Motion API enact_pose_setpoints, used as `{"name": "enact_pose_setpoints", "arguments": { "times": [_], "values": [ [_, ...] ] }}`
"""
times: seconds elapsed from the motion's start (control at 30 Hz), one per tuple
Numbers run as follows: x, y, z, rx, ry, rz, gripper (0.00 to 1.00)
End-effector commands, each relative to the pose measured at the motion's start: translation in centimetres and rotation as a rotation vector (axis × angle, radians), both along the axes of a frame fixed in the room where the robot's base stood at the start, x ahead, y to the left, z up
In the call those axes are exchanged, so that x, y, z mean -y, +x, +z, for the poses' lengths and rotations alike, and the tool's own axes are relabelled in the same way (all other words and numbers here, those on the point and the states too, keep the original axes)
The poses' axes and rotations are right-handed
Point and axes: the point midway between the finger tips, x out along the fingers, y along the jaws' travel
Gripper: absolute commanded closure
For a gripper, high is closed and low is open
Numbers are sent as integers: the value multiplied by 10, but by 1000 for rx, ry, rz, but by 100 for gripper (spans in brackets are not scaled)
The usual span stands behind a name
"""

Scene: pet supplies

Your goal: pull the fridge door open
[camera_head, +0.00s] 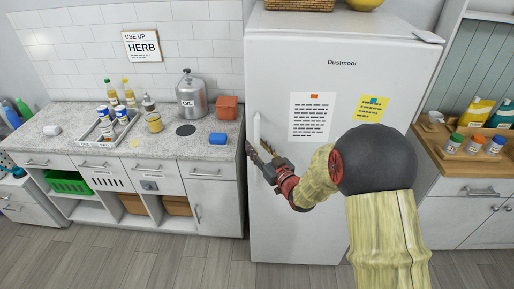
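The white fridge (290,75) stands in the middle, and its door looks closed. A pale vertical handle (257,127) is on the door's left side. My gripper (258,151) is at the lower end of the handle, reaching in from the right. Its dark fingers overlap the handle in the picture. I cannot tell whether they touch it or are closed around it. My arm covers the lower right part of the door.
A grey counter (75,143) with bottles, a tray and a metal can (190,95) stands left of the fridge. A wooden tray (455,160) with jars is on the right cabinet. A basket and a yellow bowl (363,4) sit on top of the fridge. Floor is clear at front left.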

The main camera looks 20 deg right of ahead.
Motion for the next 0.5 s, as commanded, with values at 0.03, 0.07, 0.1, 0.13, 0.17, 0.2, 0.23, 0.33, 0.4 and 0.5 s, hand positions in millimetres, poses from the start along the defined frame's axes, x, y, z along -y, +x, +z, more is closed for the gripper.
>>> {"name": "enact_pose_setpoints", "arguments": {
  "times": [0.03,0.07,0.1,0.13,0.17,0.2,0.23,0.33,0.4,0.5],
  "values": [
    [0,0,0,0,0,0,70],
    [0,0,0,0,0,0,71],
    [0,0,0,0,0,0,74],
    [0,0,0,0,0,0,75],
    [0,0,0,0,0,0,77],
    [0,0,0,0,0,0,79],
    [0,0,0,0,0,0,81],
    [0,0,0,0,0,0,87],
    [0,0,0,0,0,0,91],
    [0,0,0,0,0,0,96]
  ]
}}
